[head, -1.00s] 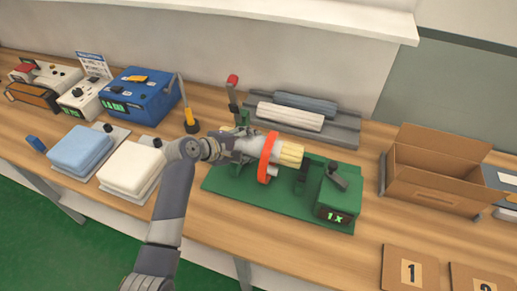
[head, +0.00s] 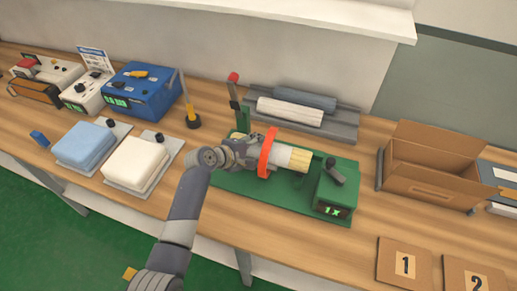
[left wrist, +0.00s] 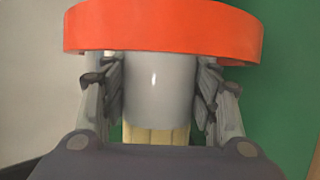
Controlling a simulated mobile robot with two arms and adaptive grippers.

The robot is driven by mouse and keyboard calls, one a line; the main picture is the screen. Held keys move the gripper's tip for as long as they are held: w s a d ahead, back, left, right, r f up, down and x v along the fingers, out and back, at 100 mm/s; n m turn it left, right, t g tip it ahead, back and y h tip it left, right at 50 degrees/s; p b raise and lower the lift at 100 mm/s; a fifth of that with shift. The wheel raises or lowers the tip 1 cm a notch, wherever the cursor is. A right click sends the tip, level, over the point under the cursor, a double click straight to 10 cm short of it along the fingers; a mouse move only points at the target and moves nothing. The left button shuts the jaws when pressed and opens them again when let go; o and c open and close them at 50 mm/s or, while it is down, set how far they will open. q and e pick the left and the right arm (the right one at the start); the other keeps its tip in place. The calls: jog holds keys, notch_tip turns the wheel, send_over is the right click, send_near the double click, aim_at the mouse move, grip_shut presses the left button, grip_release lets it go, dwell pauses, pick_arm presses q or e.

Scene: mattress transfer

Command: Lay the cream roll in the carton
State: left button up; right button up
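A cream roll (head: 290,111) lies on a grey rack at the back, in front of a blue-grey roll (head: 305,98). The open brown carton (head: 432,183) stands at the right. My left gripper (head: 250,154) is at the green machine, behind an orange ring (head: 267,152). In the left wrist view my left gripper's fingers (left wrist: 160,95) lie along both sides of a grey cylinder (left wrist: 160,85) and look closed on it. The orange ring (left wrist: 165,28) lies across the cylinder's far end. Pale yellow pieces (head: 290,158) show beyond the ring. My right gripper is out of view.
The green machine (head: 230,187) has an upright red-tipped lever (head: 233,90) and a box reading 1X (head: 335,190). A blue pad (head: 85,145) and a cream pad (head: 135,162) lie left. Numbered cards (head: 403,262) lie front right. Bare wood separates machine and carton.

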pick_arm(q)
jog(key=o, duration=0.4)
jog(key=shift+o, duration=0.2)
jog(key=shift+f+b, duration=0.15)
jog(key=shift+b, duration=0.25)
jog(key=shift+a, duration=0.15)
jog(key=r+b+v, duration=0.1)
jog(key=v, duration=0.9)
jog(key=shift+b, duration=0.35)
